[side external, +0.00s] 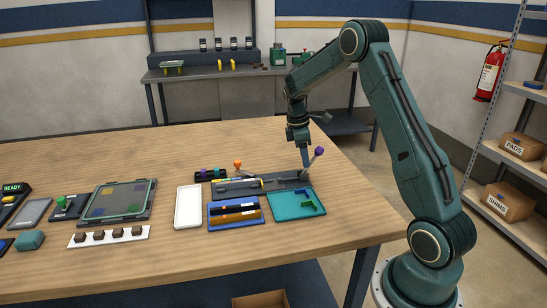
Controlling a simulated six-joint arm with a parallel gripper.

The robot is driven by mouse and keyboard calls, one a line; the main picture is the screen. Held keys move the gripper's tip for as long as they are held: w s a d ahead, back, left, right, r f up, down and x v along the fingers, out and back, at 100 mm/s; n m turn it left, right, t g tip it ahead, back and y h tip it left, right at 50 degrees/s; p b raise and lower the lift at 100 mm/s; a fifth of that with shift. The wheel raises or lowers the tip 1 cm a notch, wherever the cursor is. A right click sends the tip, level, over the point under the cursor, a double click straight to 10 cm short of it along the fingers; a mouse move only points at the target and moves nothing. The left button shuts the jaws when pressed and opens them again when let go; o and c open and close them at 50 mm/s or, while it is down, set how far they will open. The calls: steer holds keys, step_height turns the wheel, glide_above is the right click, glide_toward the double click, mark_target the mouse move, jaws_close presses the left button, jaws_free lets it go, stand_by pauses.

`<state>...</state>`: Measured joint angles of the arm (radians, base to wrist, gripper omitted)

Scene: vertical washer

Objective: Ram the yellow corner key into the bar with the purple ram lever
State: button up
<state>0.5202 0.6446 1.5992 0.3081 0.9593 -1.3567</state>
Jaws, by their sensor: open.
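The purple ram lever (319,151) stands tilted up to the right at the right end of a dark grey fixture (285,182). My gripper (306,164) points down just left of the lever's purple knob, above the fixture's right part. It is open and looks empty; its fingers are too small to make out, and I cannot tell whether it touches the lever. A thin pale bar lies along the left part of the fixture. A small yellow piece, likely the yellow corner key (261,183), shows near the bar's right end. I cannot tell how far it sits in the bar.
In front are a white tray (179,207), a blue tray (214,220) with dark and orange bars, and a teal tray (278,212). The wooden table (150,265) is clear at its front and back.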

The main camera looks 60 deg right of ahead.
mark_target(317, 156)
steer(key=shift+s+d+f+t+y, duration=0.15)
steer(key=shift+s+d+t+y, duration=0.7)
steer(key=shift+t+y, duration=0.3)
steer(key=shift+s+d+f+t+y, duration=0.25)
steer(key=shift+s+d+t+y, duration=0.1)
steer(key=shift+t+y, duration=0.3)
steer(key=shift+s+d+f+t+y, duration=0.25)
steer(key=shift+s+d+t+y, duration=0.1)
steer(key=shift+t+y, duration=0.25)
steer(key=v, duration=1.4)
steer(key=w+a+r+m+h, duration=0.1)
steer(key=w+a+r, duration=0.15)
steer(key=a, duration=0.45)
steer(key=w+a+r+m, duration=0.1)
steer(key=a+r, duration=0.3)
steer(key=a, duration=0.2)
steer(key=s+a+r+m, duration=0.1)
steer(key=s+a, duration=0.1)
steer(key=a, duration=0.5)
steer(key=s+a+r+h, duration=0.1)
steer(key=s+a+r, duration=0.1)
steer(key=a, duration=0.6)
steer(key=shift+s+r+m+t, duration=0.15)
steer(key=shift+r+m+t, duration=0.15)
steer(key=shift+m+t, duration=0.1)
